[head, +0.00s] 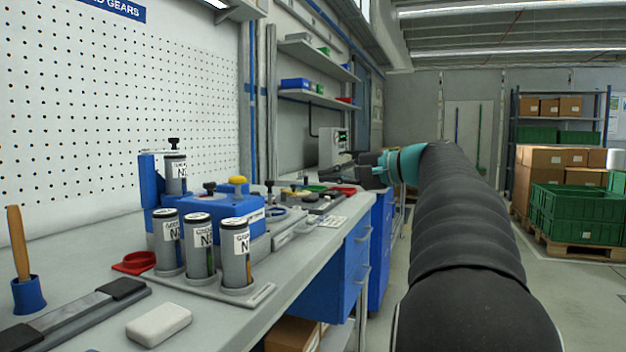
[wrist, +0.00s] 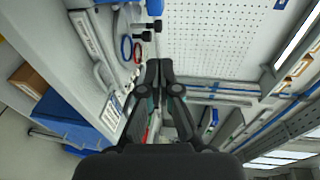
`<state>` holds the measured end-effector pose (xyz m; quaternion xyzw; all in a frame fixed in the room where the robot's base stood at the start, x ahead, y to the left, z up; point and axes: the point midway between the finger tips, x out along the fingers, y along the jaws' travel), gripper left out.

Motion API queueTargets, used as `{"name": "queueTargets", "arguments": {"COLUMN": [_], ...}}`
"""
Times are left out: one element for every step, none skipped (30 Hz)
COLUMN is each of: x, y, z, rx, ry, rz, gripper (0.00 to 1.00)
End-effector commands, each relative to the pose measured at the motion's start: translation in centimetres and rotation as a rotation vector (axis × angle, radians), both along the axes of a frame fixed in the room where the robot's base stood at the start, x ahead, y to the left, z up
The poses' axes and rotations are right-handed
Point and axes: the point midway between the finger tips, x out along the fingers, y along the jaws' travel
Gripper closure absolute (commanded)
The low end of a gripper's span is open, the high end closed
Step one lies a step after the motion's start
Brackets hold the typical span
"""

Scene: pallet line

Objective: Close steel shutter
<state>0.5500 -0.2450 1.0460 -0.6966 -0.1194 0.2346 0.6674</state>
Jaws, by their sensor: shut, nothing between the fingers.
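I cannot make out a steel shutter for certain in either view. My arm reaches forward along the right side of the workbench (head: 205,325). My gripper (head: 362,172) is at its far end, above the bench's front edge and beyond the blue drawers. In the wrist view my gripper (wrist: 158,68) points toward the bench top and the pegboard, with its fingers together and nothing between them. The fingers touch nothing that I can see. In the head view the gripper is small and partly hidden by its own wrist.
Labelled grey cylinders (head: 201,246) and a blue fixture (head: 245,225) stand on the bench. Blue drawers (head: 345,262) hang beneath. Wall shelves (head: 320,97) are behind. Green crates (head: 580,213) on a pallet stand right. The floor aisle (head: 545,290) right of my arm is clear.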

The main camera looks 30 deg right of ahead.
Motion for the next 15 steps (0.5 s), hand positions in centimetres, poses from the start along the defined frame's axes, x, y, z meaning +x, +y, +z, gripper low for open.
{"name": "queueTargets", "arguments": {"x": [0.7, 1.1, 1.8, 2.3, 2.8, 3.4, 3.9, 4.4, 5.0, 5.5, 6.0, 6.6, 7.1, 7.5, 8.1], "y": [0.5, 0.8, 1.1, 1.4, 1.6, 2.0, 2.3, 2.6, 2.9, 3.2, 3.5, 3.8, 4.1, 4.3, 4.6], "z": [-0.2, -0.3, -0.4, -0.5, -0.6, -0.7, -0.8, -0.9, -1.0, -1.1, -1.2, -1.3, -1.4, -1.5, -1.6], "rx": [0.0, 0.0, 0.001, 0.001, 0.001, 0.001, 0.0, 0.0, 0.0, -0.001, -0.001, -0.001, -0.001, -0.001, -0.002], "ry": [0.001, 0.001, 0.002, 0.002, 0.002, 0.003, 0.003, 0.002, 0.002, 0.002, 0.003, 0.003, 0.003, 0.003, 0.002], "rz": [0.004, 0.004, 0.005, 0.005, 0.005, 0.005, 0.004, 0.005, 0.004, 0.004, 0.004, 0.003, 0.004, 0.003, 0.003], "gripper": [1.0, 1.0, 1.0, 1.0, 1.0, 1.0, 1.0, 1.0, 1.0, 1.0, 1.0, 1.0, 1.0, 1.0, 1.0]}}
